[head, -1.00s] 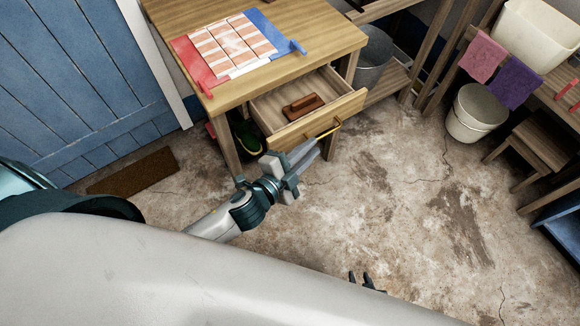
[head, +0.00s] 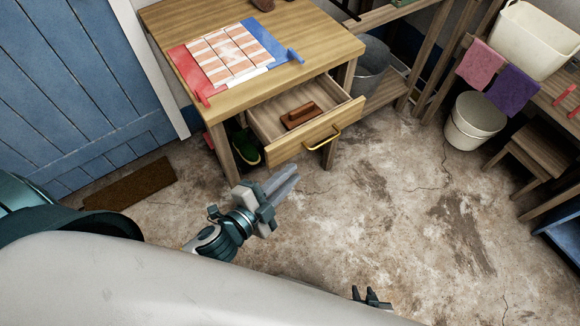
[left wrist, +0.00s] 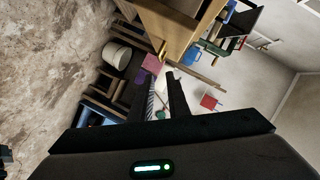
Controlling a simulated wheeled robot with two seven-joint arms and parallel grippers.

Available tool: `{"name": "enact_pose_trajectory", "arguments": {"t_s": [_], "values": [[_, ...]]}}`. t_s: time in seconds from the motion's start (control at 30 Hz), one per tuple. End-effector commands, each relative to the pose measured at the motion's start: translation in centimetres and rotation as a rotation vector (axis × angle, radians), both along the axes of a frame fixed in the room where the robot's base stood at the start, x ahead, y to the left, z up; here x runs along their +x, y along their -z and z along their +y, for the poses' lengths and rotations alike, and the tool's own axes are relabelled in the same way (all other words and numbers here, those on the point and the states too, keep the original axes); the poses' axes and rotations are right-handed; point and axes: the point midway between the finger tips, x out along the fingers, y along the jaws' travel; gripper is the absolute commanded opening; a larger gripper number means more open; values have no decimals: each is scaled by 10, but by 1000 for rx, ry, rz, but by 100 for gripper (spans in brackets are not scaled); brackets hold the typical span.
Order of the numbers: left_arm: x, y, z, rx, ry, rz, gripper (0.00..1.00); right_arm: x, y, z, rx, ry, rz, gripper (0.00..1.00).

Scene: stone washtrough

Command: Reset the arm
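My left gripper (head: 284,183) is in front of the wooden table (head: 330,50), over bare floor. Its fingers stand a little apart with nothing between them, and the gap also shows in the left wrist view (left wrist: 162,88). It is clear of the yellow handle (head: 324,139) of the drawer (head: 291,148). The drawer is pulled out and holds a brown wooden block-like tool with a grip (head: 301,115). My right gripper (head: 371,296) shows at the lower edge, low over the floor, its prongs apart and empty.
A red, white and blue tiled panel (head: 230,54) lies on the table. A green shoe-like thing (head: 247,148) is under the drawer. The middle floor is clear.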

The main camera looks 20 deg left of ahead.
Motion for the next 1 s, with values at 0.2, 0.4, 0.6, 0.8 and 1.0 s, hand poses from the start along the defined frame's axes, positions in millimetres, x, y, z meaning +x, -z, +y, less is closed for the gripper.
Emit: {"name": "enact_pose_trajectory", "arguments": {"t_s": [0.2, 0.4, 0.6, 0.8, 1.0], "values": [[0, 0, 0, 0, 0, 0, 15, -3, 2, -1, -1, 0, 6, 31], [2, 12, 2, -8, -9, 23, 15, -4, 4, -1, -3, 0, 8, 31], [7, 71, 13, -62, -67, 144, 15, -4, 3, -1, -2, 0, 7, 31], [-2, 181, 34, -190, -201, 374, 15, -1, 1, 0, 0, 0, 2, 31], [-39, 294, 50, -369, -388, 621, 15, 0, 0, 0, 0, 0, -1, 31]]}}
